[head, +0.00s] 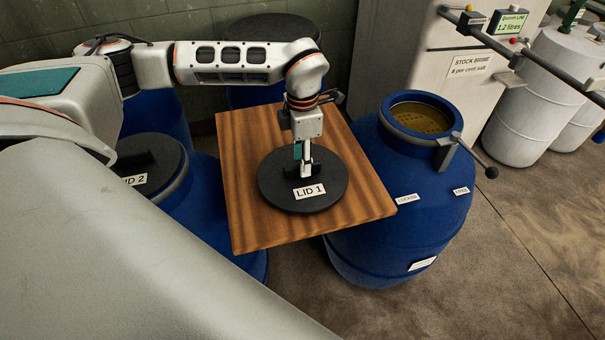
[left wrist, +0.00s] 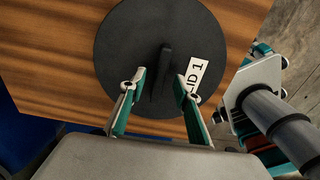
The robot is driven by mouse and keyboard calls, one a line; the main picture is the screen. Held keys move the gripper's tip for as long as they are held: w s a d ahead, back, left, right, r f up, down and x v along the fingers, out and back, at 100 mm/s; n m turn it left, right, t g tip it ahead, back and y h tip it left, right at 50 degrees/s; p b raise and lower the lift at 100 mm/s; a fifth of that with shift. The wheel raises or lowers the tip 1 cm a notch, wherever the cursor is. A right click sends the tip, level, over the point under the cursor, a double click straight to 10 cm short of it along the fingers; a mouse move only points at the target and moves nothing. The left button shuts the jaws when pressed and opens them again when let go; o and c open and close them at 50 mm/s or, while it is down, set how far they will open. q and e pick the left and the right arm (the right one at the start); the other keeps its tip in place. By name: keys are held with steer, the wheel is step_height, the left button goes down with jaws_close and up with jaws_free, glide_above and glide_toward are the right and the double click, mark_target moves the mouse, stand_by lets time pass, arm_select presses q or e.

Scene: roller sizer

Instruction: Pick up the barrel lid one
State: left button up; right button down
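LID 1 is a round black barrel lid (head: 328,190) with a white label, lying flat on a wooden board (head: 245,150). In the left wrist view the lid (left wrist: 120,40) shows a raised black handle bar (left wrist: 163,70) across its middle. My left gripper (head: 306,172) points down over the centre of the lid. In the left wrist view its two teal-and-grey fingers (left wrist: 160,84) stand apart, one on each side of the handle, with a gap showing on both sides. In the head view the fingers hide most of the handle.
An open blue barrel (head: 380,240) with brownish contents and a clamp lever (head: 478,160) stands right of the board. LID 2 (head: 150,160) closes a blue barrel at the left. White drums (head: 530,95) stand at the back right. The floor at the lower right is clear.

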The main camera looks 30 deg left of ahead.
arm_select(q)
steer(key=shift+f, duration=1.1)
steer(key=shift+f, duration=0.1)
jaws_close()
